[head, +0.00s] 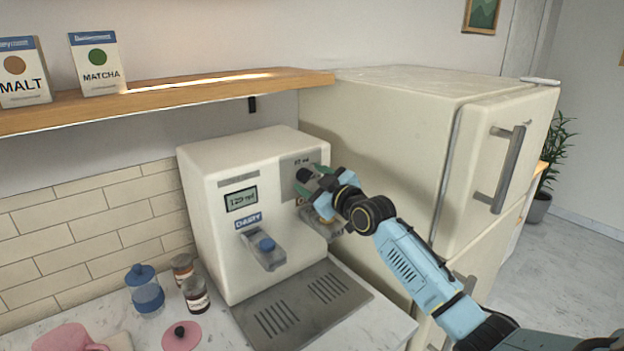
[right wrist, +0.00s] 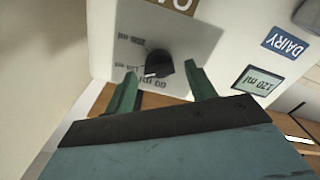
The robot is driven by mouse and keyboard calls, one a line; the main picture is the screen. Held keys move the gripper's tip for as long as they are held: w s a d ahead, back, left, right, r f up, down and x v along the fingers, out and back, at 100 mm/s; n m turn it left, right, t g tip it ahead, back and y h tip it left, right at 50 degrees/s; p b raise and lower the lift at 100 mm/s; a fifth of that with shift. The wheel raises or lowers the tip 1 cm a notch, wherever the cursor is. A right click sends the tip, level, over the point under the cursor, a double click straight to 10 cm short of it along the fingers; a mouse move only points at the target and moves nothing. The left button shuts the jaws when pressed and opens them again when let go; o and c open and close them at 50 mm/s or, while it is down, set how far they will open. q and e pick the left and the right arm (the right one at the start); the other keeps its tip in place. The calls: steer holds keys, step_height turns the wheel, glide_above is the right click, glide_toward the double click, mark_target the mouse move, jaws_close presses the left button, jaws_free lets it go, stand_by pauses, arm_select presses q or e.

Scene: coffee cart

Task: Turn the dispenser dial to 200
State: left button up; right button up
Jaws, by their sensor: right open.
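The white dispenser (head: 207,168) stands on the counter against the wall. Its dark round dial (head: 303,174) is on a grey panel at the upper right of its front. In the right wrist view the dial (right wrist: 158,66) shows with a white pointer mark and printed ml labels around it, partly hard to read. The display (head: 241,199) reads about 120 ml; it also shows upside down in the right wrist view (right wrist: 259,81). My right gripper (head: 321,182) is open, its green fingers (right wrist: 161,84) on either side of the dial, apparently not touching it. My left gripper is out of view.
A cream fridge (head: 390,130) stands close to the right of the dispenser. A wooden shelf (head: 170,93) with boxes runs above. Jars (head: 196,297), a blue-lidded canister (head: 146,294) and a pink lid (head: 181,337) sit at the left. A drip tray (head: 300,305) lies below.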

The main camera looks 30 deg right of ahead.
steer(key=shift+w, duration=0.15)
steer(key=c, duration=0.9)
steer(key=shift+c, duration=0.2)
steer(key=shift+m, duration=0.3)
steer(key=shift+m+p, duration=0.6)
steer(key=shift+m, duration=0.3)
steer(key=m+p, duration=0.1)
steer(key=m, duration=0.2)
steer(key=shift+d+r+m, duration=0.1)
steer(key=shift+m, duration=0.2)
steer(key=m+p, duration=0.2)
steer(key=m, duration=0.4)
steer(key=o, duration=0.9)
